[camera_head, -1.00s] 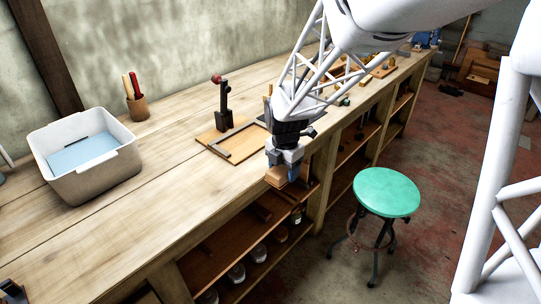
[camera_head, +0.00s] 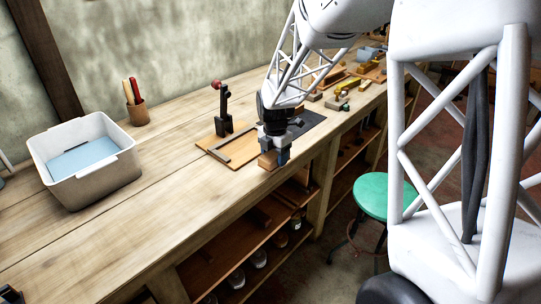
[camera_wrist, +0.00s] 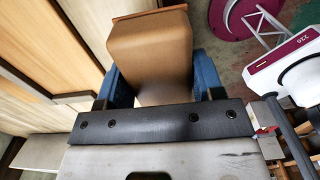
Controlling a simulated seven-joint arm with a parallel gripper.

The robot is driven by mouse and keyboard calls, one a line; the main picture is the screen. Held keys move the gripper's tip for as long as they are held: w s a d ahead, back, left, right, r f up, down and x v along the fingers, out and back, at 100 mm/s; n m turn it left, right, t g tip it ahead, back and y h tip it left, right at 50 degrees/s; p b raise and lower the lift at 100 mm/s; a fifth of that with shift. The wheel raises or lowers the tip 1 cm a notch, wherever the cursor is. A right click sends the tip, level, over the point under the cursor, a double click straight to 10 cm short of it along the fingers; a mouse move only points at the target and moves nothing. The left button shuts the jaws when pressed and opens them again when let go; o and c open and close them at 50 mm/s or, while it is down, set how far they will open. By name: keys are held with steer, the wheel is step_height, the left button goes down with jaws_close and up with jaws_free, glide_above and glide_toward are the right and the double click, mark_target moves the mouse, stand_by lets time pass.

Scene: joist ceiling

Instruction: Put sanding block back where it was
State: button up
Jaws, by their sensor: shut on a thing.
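The sanding block (camera_wrist: 150,55) is a tan-brown block held between the two blue fingers of my gripper (camera_wrist: 158,88) in the wrist view. In the head view my gripper (camera_head: 277,157) is low at the front edge of the workbench, with the brown block (camera_head: 266,160) at its fingertips. I cannot tell whether the block touches the bench top. A wooden board with a black lever clamp (camera_head: 223,112) lies just left of and behind my gripper. A dark flat patch (camera_head: 312,117) shows on the bench behind my gripper, partly hidden by my arm.
A white bin (camera_head: 85,165) with blue contents stands at the left of the workbench (camera_head: 130,222). A cup of tools (camera_head: 138,113) is by the wall. Wooden pieces and tools (camera_head: 343,88) lie farther along. A green stool (camera_head: 371,194) stands in front. The bench's left front is clear.

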mark_target(270, 155)
steer(key=shift+w+a+f, duration=0.1)
steer(key=shift+w+a, duration=0.05)
steer(key=shift+w, duration=0.75)
steer(key=shift+w+a+f, duration=0.1)
steer(key=shift+w+a, duration=0.1)
steer(key=shift+w, duration=0.75)
steer(key=shift+w+a, duration=0.15)
steer(key=shift+w, duration=0.75)
steer(key=shift+f, duration=1.8)
steer(key=shift+f, duration=0.1)
steer(key=o, duration=0.7)
step_height(270, 155, up, 12)
steer(key=shift+r, duration=0.15)
